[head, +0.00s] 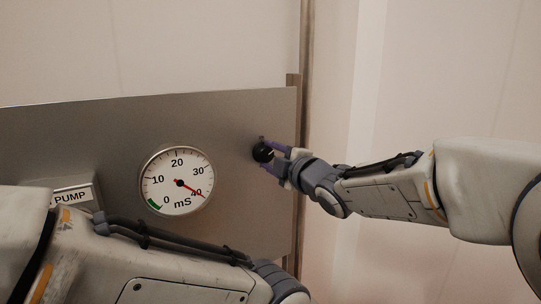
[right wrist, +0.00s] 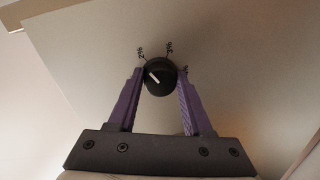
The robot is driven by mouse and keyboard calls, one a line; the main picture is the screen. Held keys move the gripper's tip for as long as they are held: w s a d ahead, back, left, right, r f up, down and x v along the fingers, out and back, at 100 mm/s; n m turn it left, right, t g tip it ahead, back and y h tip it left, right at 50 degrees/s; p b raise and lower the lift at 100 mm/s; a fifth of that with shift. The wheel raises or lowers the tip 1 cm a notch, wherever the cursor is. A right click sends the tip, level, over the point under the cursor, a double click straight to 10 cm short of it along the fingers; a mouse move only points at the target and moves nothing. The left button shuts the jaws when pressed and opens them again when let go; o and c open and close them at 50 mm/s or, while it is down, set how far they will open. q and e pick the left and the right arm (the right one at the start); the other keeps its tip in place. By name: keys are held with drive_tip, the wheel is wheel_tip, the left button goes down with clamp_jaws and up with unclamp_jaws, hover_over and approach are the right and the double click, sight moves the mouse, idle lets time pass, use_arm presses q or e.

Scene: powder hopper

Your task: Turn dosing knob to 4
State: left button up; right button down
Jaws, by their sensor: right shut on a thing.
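The dosing knob (head: 262,152) is a small round black knob near the right end of the grey metal panel (head: 110,130). In the right wrist view the knob (right wrist: 160,77) shows a white pointer line slanting to the upper left.
A round white gauge (head: 176,181) marked mS sits left of the knob, its red needle near 40. A PUMP label (head: 73,195) is at the far left, partly behind my left arm. A vertical post (head: 304,60) stands at the panel's right edge. Pale walls lie beyond.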

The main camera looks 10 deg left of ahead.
drive_tip(key=m+p, duration=0.2)
drive_tip(key=m, duration=0.4)
drive_tip(key=shift+f+g, duration=0.1)
drive_tip(key=shift+g, duration=0.2)
drive_tip(key=m+y+p, duration=0.1)
drive_tip(key=m+p, duration=0.1)
drive_tip(key=m, duration=0.4)
drive_tip(key=shift+p, duration=0.35)
drive_tip(key=m+p, duration=0.1)
drive_tip(key=m, duration=0.4)
drive_tip(key=shift+f+p, duration=0.15)
drive_tip(key=shift+p, duration=0.25)
drive_tip(key=m+p, duration=0.1)
drive_tip(key=m, duration=0.4)
drive_tip(key=shift+s+a+m+y, duration=0.1)
drive_tip(key=shift+s+m+y, duration=0.05)
drive_tip(key=shift+m+y, duration=0.25)
drive_tip(key=shift+c, duration=1.6)
unclamp_jaws()
